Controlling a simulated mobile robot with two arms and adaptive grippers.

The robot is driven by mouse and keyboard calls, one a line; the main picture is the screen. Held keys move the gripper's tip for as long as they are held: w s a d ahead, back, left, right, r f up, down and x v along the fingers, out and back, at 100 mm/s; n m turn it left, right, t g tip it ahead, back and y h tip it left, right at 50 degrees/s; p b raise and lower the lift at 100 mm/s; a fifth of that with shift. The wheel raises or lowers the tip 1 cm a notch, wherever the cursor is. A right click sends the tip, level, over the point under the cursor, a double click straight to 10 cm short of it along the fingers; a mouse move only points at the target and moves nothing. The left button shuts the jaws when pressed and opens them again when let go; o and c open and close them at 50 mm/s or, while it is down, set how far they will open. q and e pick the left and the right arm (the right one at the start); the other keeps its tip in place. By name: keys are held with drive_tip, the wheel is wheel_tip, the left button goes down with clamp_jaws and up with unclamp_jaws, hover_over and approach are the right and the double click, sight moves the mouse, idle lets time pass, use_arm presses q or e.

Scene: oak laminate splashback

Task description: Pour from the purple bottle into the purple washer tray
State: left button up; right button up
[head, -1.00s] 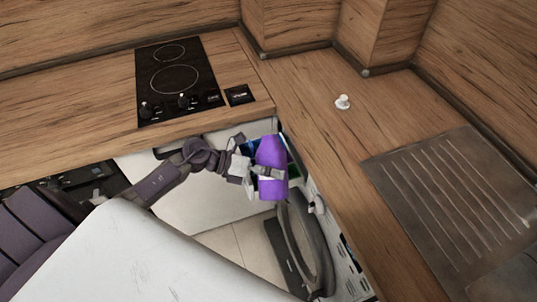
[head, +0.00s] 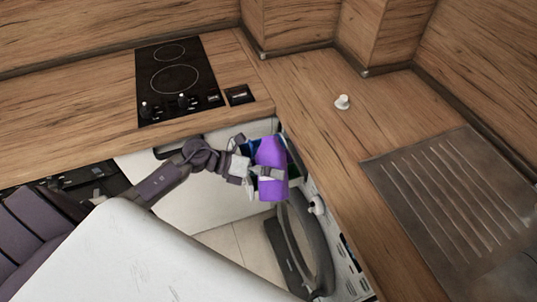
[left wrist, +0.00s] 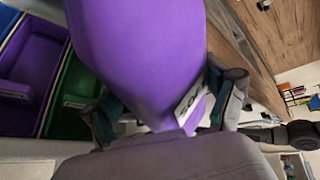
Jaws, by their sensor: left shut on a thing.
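My left gripper (head: 268,172) is shut on the purple bottle (head: 271,153), in front of the washing machine at the counter's inner corner. The bottle stands roughly upright in the head view. It fills the middle of the left wrist view (left wrist: 140,55), between the two fingers, with a white label patch low on its right. The purple washer tray (left wrist: 35,60) shows at the left of the left wrist view, beside a green compartment (left wrist: 78,98) and a blue one at the edge. In the head view the bottle and gripper hide most of the drawer. My right gripper is not seen.
The washer door (head: 303,245) hangs open below the bottle. The wooden counter edge runs close on the right of the gripper. A hob (head: 172,78), a small white knob-like object (head: 342,102) and a ribbed metal drainer (head: 450,190) are on the counter.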

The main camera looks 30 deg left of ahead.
use_arm(q)
drive_tip(key=shift+s+d+f+n+g+h, duration=0.15)
drive_tip(key=shift+n+g+h, duration=0.15)
drive_tip(key=shift+n, duration=0.2)
idle(1.4)
drive_tip(key=shift+s+r+n+g+p, duration=0.1)
drive_tip(key=shift+r+n+g+p, duration=0.2)
drive_tip(key=shift+r+n+p, duration=0.45)
idle(2.0)
drive_tip(key=shift+f+m, duration=0.15)
drive_tip(key=shift+m, duration=0.1)
